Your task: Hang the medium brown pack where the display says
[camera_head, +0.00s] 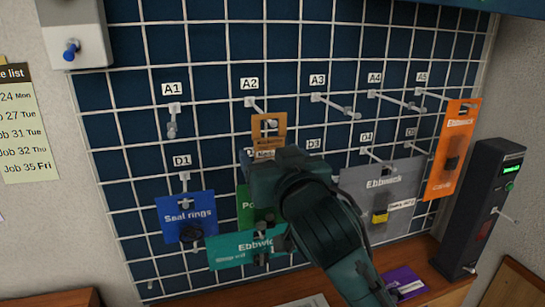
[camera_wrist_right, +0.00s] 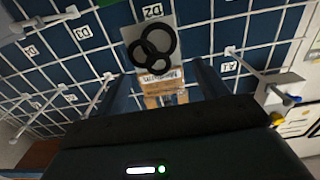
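The brown pack (camera_head: 268,127) is at the A2 hook (camera_head: 250,101) on the wire grid; its header shows in the head view, the rest is hidden behind my right gripper (camera_head: 262,160). In the right wrist view, which is upside down, the brown pack (camera_wrist_right: 162,88) has black rings in its lower part. My right gripper's fingers (camera_wrist_right: 165,85) stand on either side of it, with a gap visible. I cannot tell whether the pack's hole is around the hook. The display (camera_head: 510,169) at the right glows green; its text is too small to read. My left gripper is not in view.
A blue pack (camera_head: 186,216) hangs at D1, a green one (camera_head: 244,205) near D2, a grey one (camera_head: 380,190) near D4, an orange one (camera_head: 452,150) at A5. A teal pack (camera_head: 235,252) hangs low. A purple pack (camera_head: 405,284) lies on the wooden shelf. Hooks A1, A3 and A4 look empty.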

